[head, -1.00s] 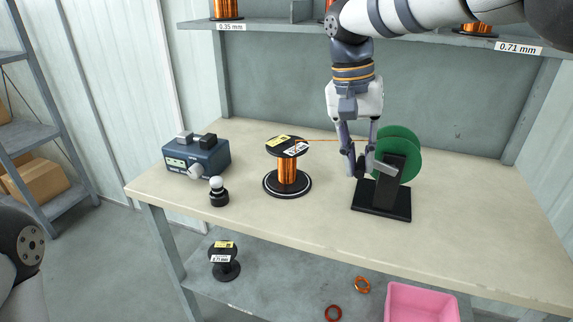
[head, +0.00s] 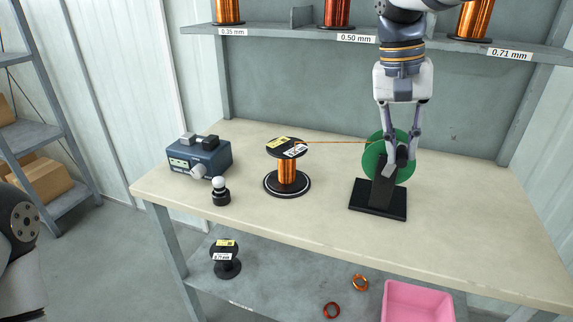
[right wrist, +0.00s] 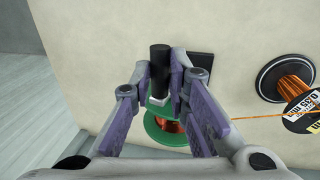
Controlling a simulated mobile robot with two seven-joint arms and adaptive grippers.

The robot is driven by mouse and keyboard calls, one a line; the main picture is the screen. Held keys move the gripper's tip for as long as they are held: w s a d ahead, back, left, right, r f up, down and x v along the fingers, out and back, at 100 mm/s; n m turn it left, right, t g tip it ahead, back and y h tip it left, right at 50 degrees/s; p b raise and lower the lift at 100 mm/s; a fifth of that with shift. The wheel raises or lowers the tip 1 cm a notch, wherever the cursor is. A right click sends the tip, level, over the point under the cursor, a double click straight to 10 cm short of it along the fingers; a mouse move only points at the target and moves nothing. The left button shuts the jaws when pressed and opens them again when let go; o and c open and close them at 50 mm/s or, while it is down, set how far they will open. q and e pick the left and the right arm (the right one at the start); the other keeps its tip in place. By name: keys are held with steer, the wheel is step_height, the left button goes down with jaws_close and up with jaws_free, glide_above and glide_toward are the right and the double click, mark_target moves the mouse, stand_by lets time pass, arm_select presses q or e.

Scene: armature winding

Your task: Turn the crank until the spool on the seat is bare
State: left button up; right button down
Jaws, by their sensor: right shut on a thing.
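The spool (head: 287,171) stands upright on a round black seat (head: 270,192). Copper wire still covers its core, and its top flange carries yellow and white labels. A taut wire (head: 335,142) runs from it to the green-flanged winder reel (head: 376,160) on a black stand (head: 378,208). My right gripper (head: 402,160) is at the reel, shut on the crank's black handle (right wrist: 160,65). In the right wrist view, that handle sits between the fingers (right wrist: 160,97), above the green reel (right wrist: 165,130) with copper on it. The crank arm is mostly hidden. My left gripper is out of view.
A blue device (head: 200,158) and a white-knobbed black piece (head: 220,192) are left of the spool. A pink bin (head: 418,303), copper rings (head: 360,282) and a black spool (head: 226,262) are below. Labelled spools (head: 338,13) line the upper shelf. The right tabletop is clear.

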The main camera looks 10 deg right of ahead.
steer(key=shift+s+d+f, duration=0.15)
steer(key=shift+d, duration=0.15)
step_height(320, 180, down, 9)
steer(key=s+d+b, duration=0.1)
steer(key=s+d, duration=0.1)
steer(key=d, duration=0.1)
steer(key=w+a+f, duration=0.1)
steer(key=a+f, duration=0.1)
steer(key=w+a+f, duration=0.1)
steer(key=a, duration=0.1)
steer(key=shift+w, duration=0.35)
steer(key=shift+w+a+r, duration=0.1)
steer(key=shift+w+a, duration=0.1)
steer(key=shift+a, duration=0.25)
steer(key=c, duration=1.5)
jaws_free()
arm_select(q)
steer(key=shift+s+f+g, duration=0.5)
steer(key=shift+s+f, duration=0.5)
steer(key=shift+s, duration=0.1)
arm_select(e)
steer(key=shift+o, duration=0.2)
